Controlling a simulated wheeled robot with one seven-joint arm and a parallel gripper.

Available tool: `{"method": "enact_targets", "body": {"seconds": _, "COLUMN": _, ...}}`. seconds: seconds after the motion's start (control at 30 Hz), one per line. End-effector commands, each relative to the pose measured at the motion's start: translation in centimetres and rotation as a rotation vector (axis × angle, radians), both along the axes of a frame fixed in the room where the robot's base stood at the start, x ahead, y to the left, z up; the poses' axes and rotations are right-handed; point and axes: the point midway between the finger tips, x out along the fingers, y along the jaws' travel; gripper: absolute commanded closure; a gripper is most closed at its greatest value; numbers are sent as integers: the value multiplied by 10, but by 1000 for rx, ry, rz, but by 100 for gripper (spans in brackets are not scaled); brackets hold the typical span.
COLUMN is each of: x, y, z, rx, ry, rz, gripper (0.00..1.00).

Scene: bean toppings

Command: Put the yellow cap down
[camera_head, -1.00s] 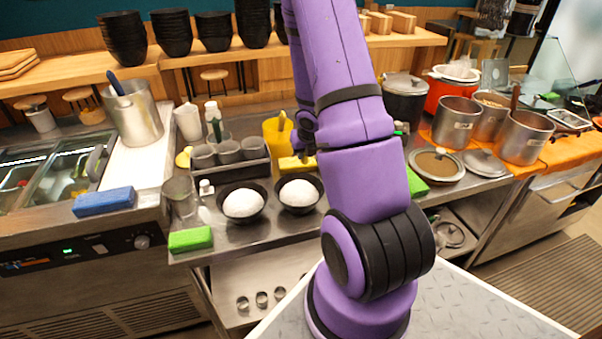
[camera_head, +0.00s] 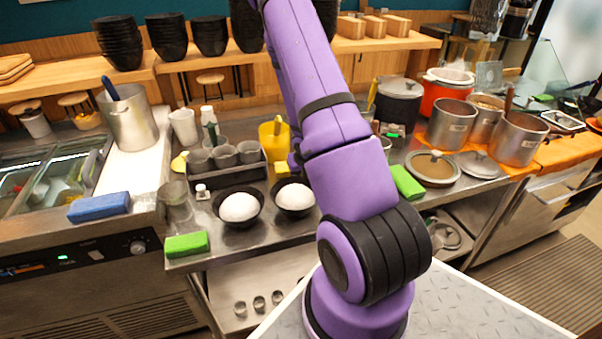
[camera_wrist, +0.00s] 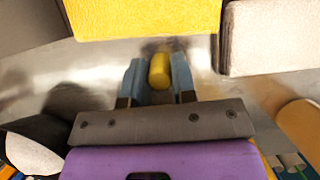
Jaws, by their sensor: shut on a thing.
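My gripper (camera_wrist: 159,82) shows in the wrist view with its two blue-grey fingers shut around the small rounded yellow cap (camera_wrist: 159,70). The cap sits between the fingertips above a shiny metal counter (camera_wrist: 110,65). I cannot tell whether the cap touches the counter. A yellow textured block (camera_wrist: 145,15) lies just beyond the fingertips, apart from the cap. In the head view my purple arm hides the gripper and the held cap.
Bowls of rice (camera_head: 239,207) (camera_head: 294,197) stand near a dark tray of grey cups (camera_head: 223,155). A yellow pitcher (camera_head: 270,143) stands behind. Green sponges (camera_head: 187,244) (camera_head: 407,181) lie on the counter. A grey block-like thing (camera_wrist: 270,40) is right of the fingertips in the wrist view.

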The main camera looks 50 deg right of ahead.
Motion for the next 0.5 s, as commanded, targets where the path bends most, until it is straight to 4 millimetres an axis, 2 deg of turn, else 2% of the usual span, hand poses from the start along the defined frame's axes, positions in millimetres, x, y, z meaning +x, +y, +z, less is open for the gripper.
{"method": "enact_targets", "body": {"seconds": 0.13, "x": 0, "y": 0, "z": -3, "rx": 0, "ry": 1, "rz": 1, "gripper": 86}}
{"method": "enact_targets", "body": {"seconds": 0.17, "x": 0, "y": 0, "z": -3, "rx": 1, "ry": 1, "rz": 0, "gripper": 68}}
{"method": "enact_targets", "body": {"seconds": 0.23, "x": 0, "y": 0, "z": -3, "rx": 1, "ry": 1, "rz": 0, "gripper": 52}}
{"method": "enact_targets", "body": {"seconds": 0.27, "x": 0, "y": 0, "z": -3, "rx": 1, "ry": 1, "rz": 0, "gripper": 50}}
{"method": "enact_targets", "body": {"seconds": 0.5, "x": 0, "y": 0, "z": -3, "rx": 1, "ry": 0, "rz": 0, "gripper": 50}}
